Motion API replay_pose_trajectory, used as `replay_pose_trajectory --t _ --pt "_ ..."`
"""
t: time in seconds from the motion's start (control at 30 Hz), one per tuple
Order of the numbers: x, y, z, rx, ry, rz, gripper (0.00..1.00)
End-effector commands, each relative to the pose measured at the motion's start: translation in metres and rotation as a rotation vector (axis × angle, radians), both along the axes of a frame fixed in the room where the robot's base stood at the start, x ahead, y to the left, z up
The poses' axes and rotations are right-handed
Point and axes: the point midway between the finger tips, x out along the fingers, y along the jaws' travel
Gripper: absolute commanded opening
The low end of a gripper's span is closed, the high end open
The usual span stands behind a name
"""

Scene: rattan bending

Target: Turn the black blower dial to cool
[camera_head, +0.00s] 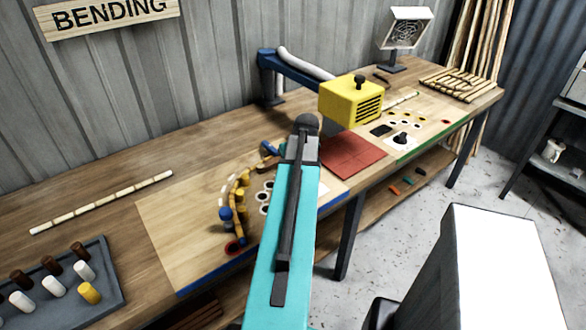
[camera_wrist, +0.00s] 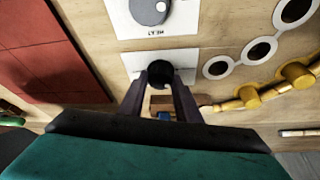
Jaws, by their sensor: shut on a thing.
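The black dial (camera_wrist: 160,69) sits on a white label plate (camera_wrist: 131,62) on the wooden board in the wrist view. My gripper (camera_wrist: 160,84) is shut on the dial, one dark finger on each side. The fingers cover the plate's lower part, and I cannot read the dial's setting. The yellow blower (camera_head: 350,99) hangs on a blue arm above the bench in the head view. There my teal arm hides the dial and my gripper's fingertips.
A grey knob (camera_wrist: 149,10) on another white plate is just above. Yellow and blue pegs hold a curved rattan piece (camera_wrist: 250,97) at right; it also shows in the head view (camera_head: 238,190). A red mat (camera_head: 352,154) lies beside my arm. A peg tray (camera_head: 111,282) is at lower left.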

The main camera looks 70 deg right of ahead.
Motion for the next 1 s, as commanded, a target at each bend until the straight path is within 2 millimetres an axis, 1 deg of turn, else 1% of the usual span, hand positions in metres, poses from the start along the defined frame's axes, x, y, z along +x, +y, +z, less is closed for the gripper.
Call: replay_pose_trajectory --t 0.03,0.4,0.6,0.8,1.0 --pt "-0.0044 -0.0007 -0.0027 0.005 0.007 0.033 0.08" --pt "-0.0065 -0.0040 -0.0030 0.005 0.008 0.315 0.08" --pt "-0.0070 -0.0044 -0.0025 0.005 0.009 0.434 0.08" --pt "-0.0073 -0.0042 -0.0021 0.006 0.009 0.501 0.08" --pt "-0.0071 -0.0039 -0.0017 0.005 0.008 0.524 0.08"
